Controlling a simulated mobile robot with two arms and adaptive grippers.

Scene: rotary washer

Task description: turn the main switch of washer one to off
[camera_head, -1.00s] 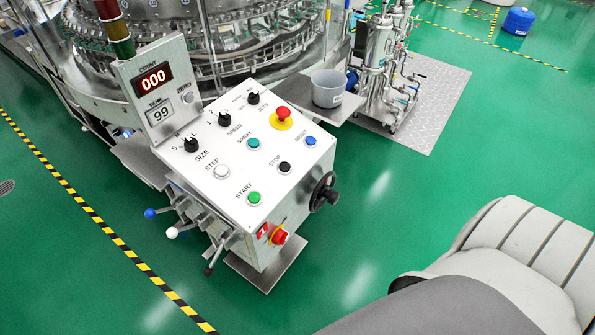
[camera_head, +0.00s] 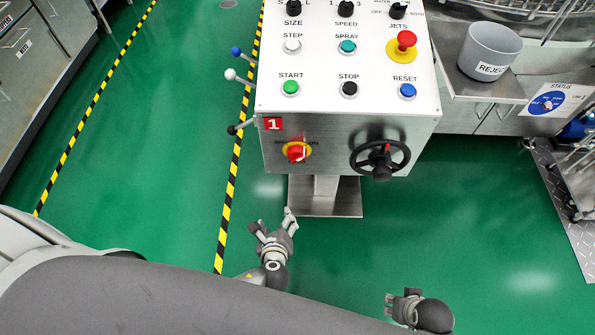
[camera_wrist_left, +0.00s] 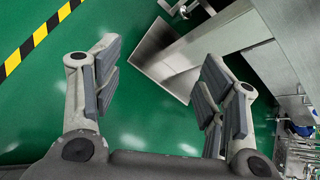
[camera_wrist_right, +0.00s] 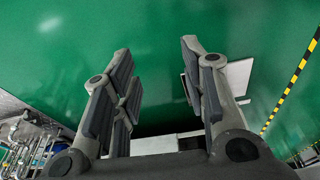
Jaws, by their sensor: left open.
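The main switch (camera_head: 297,152), a red rotary knob on a yellow plate, is on the front face of the washer one control box, beside a red label "1" (camera_head: 273,124). My left gripper (camera_head: 274,222) is below and slightly left of the switch in the head view, apart from it. In the left wrist view its fingers (camera_wrist_left: 155,85) are spread with nothing between them. My right gripper (camera_head: 392,304) is low at the right in the head view, away from the box. In the right wrist view its fingers (camera_wrist_right: 160,85) are apart and empty.
A black handwheel (camera_head: 380,158) sticks out right of the switch. Levers with blue, white and black knobs (camera_head: 232,74) stick out at the box's left. A pedestal foot (camera_head: 325,198) stands under it. A grey reject bin (camera_head: 490,52) is at the right. Green floor is free in front.

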